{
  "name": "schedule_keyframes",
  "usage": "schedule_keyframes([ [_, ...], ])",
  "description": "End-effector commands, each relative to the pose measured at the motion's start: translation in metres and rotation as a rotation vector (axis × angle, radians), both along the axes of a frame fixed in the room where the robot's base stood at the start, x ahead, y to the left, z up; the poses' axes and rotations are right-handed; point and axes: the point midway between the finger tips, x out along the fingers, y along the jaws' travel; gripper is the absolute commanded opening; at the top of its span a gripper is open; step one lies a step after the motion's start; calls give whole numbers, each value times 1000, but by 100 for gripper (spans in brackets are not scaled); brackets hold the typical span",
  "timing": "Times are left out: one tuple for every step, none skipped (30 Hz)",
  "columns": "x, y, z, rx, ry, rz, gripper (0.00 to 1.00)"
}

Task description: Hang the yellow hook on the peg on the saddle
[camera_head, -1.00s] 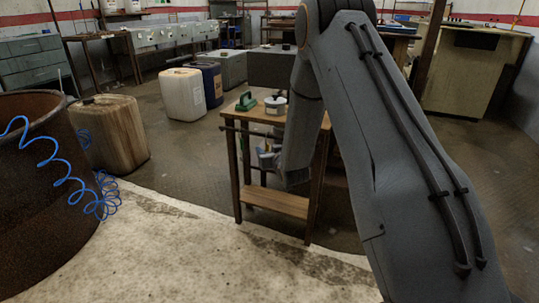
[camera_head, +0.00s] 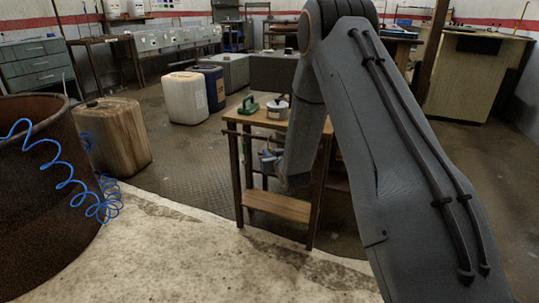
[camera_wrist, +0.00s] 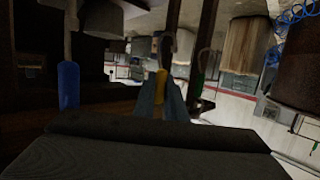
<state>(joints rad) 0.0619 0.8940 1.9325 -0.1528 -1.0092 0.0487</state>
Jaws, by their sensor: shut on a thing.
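My gripper (camera_wrist: 160,103) shows in the wrist view with its grey fingers shut around the yellow handle of the hook (camera_wrist: 161,82). A pale curved metal part rises from the handle in that picture. In the head view my gripper (camera_head: 268,159) is small, at the front of the wooden table, below its top and near the dark rail (camera_head: 246,135). My arm hides part of this area. I cannot make out the saddle or its peg clearly, nor whether the hook touches anything.
In the wrist view a blue-handled tool (camera_wrist: 68,85) is at left and a green-handled one (camera_wrist: 197,84) is close right of the hook. A green object (camera_head: 248,105) and a white pot (camera_head: 277,108) stand on the table. Jerrycans and a rusty drum (camera_head: 40,200) are at left.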

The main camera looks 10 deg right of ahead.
Motion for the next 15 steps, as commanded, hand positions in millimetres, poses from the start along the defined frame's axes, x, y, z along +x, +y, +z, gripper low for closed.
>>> schedule_keyframes([
  [0,0,0,0,0,1,0],
  [0,0,1,0,0,1,0],
  [0,0,2,0,0,1,0],
  [-1,1,2,0,0,1,0],
  [-1,1,3,0,0,1,0],
  [-1,1,5,0,0,1,0],
  [-1,1,6,0,0,1,0],
  [-1,1,7,0,0,1,0],
  [-2,1,9,0,0,1,0],
  [-2,1,10,0,0,1,0],
  [-2,2,11,0,0,0,0],
  [-2,2,12,0,0,0,0],
  [-2,2,13,0,0,0,0],
  [-2,2,14,0,0,0,0],
  [-3,2,14,0,0,0,0],
])
